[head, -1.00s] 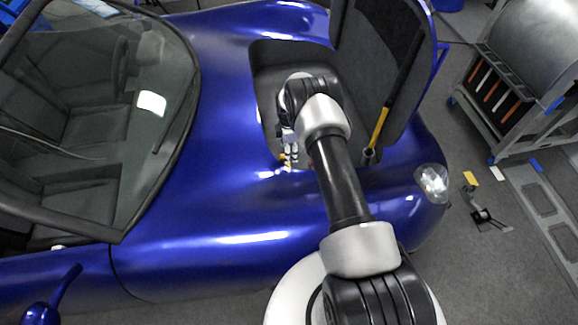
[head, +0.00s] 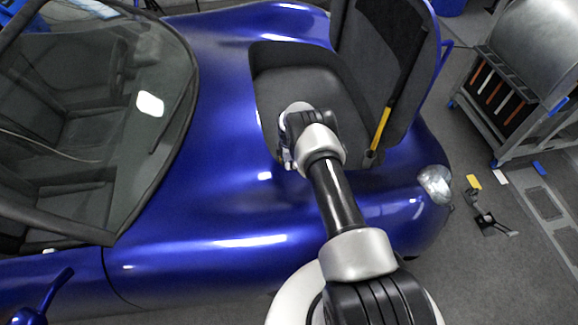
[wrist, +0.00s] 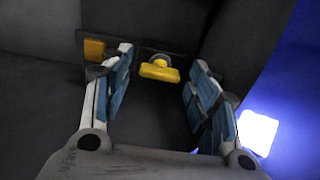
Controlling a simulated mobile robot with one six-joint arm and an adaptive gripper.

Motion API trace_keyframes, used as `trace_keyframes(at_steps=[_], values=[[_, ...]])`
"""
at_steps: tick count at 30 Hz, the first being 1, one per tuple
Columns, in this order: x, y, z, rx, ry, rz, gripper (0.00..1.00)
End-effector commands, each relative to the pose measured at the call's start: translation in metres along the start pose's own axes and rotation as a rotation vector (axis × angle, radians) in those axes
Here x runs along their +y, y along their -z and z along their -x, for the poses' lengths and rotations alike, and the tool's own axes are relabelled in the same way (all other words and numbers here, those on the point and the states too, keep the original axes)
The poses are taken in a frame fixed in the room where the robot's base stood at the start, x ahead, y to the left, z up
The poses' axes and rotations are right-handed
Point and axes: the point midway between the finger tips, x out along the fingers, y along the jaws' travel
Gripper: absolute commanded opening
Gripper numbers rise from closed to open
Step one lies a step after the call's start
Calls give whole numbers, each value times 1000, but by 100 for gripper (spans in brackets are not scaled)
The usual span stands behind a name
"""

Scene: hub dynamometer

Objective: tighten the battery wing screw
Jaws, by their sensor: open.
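The yellow wing screw (wrist: 160,70) is in the wrist view, on a dark bracket against the dark wall of the compartment. My gripper (wrist: 160,66) is open, with one finger to the left of the screw and one to the right. The screw appears beyond the fingertips, between them in the picture; no contact shows. In the head view my arm reaches into the open front compartment (head: 300,80) of the blue car, and the wing screw and fingers are hidden there.
A yellow block (wrist: 94,49) sits left of the screw, close to the left finger. The compartment's raised lid (head: 375,50) stands to the right of my arm, with a yellow-handled strut (head: 381,128). Blue bodywork (head: 210,200) surrounds the opening.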

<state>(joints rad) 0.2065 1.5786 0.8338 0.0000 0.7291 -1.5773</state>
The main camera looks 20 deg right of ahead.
Motion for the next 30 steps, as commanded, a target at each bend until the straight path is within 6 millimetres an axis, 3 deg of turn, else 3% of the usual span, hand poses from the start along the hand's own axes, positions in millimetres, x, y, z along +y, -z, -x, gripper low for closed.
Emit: trace_keyframes(at_steps=[22,30], values=[[0,0,0,0,0,0,1],[0,0,0,0,0,0,0]])
